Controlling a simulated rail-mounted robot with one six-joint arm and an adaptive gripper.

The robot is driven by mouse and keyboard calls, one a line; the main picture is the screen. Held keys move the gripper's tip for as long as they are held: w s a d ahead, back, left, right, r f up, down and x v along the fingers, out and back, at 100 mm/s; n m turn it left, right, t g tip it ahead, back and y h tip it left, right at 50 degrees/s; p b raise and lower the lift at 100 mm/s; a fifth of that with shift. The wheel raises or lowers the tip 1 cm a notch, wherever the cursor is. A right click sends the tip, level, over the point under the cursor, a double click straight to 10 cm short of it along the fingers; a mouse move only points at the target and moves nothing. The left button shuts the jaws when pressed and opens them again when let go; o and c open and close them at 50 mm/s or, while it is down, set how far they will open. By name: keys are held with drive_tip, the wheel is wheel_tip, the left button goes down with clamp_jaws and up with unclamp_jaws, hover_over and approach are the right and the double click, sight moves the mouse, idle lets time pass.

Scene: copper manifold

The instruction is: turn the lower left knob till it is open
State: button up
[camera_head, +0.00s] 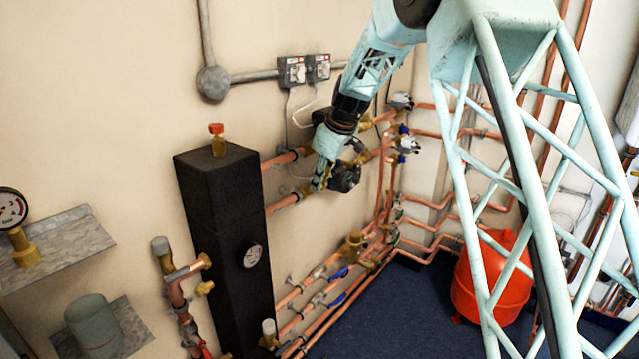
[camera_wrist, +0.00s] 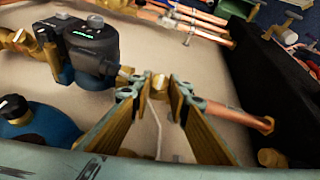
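My gripper (camera_head: 320,187) hangs in front of the pipes right of the black column, beside a dark pump (camera_head: 345,176). Low on the manifold are valves with blue handles, an upper one (camera_head: 341,272) and a lower one (camera_head: 337,300). A grey-capped brass valve (camera_head: 268,333) sits at the column's foot. I cannot tell which is the lower left knob, or its setting.
The black column (camera_head: 215,215) carries a gauge and a red-capped fitting. A grey-capped valve (camera_head: 162,252) stands left of it. Copper pipes run right toward a red tank (camera_head: 488,278). In the wrist view, the pump (camera_wrist: 88,45) is close left of the fingers and a copper pipe (camera_wrist: 235,115) right.

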drive_tip(key=shift+r+m+p, duration=0.1)
drive_tip(key=shift+m+p, duration=0.3)
drive_tip(key=shift+p, duration=0.35)
drive_tip(key=shift+w+d+r+m+g+y+p, duration=0.1)
drive_tip(key=shift+w+d+m+g+y+p, duration=0.1)
drive_tip(key=shift+m+g+y+p, duration=0.75)
drive_tip(key=m+p, duration=0.2)
drive_tip(key=m+g+y+p, duration=0.1)
drive_tip(key=m+p, duration=0.1)
drive_tip(key=p, duration=0.1)
drive_tip(key=shift+w+d+g+y, duration=0.1)
drive_tip(key=shift+w+g+y, duration=0.05)
drive_tip(key=shift+g+y, duration=0.1)
drive_tip(key=m+y, duration=0.1)
drive_tip(key=m+g+y+p, duration=0.1)
drive_tip(key=m, duration=0.1)
drive_tip(key=shift+d+f+m+p, duration=0.15)
drive_tip(key=shift+f+m+p, duration=0.1)
drive_tip(key=shift+f+p, duration=0.1)
drive_tip(key=shift+d+f+m+y, duration=0.15)
drive_tip(key=shift+m+y, duration=1.15)
drive_tip(key=shift+m, duration=0.7)
drive_tip(key=o, duration=0.8)
drive_tip(key=shift+o, duration=0.2)
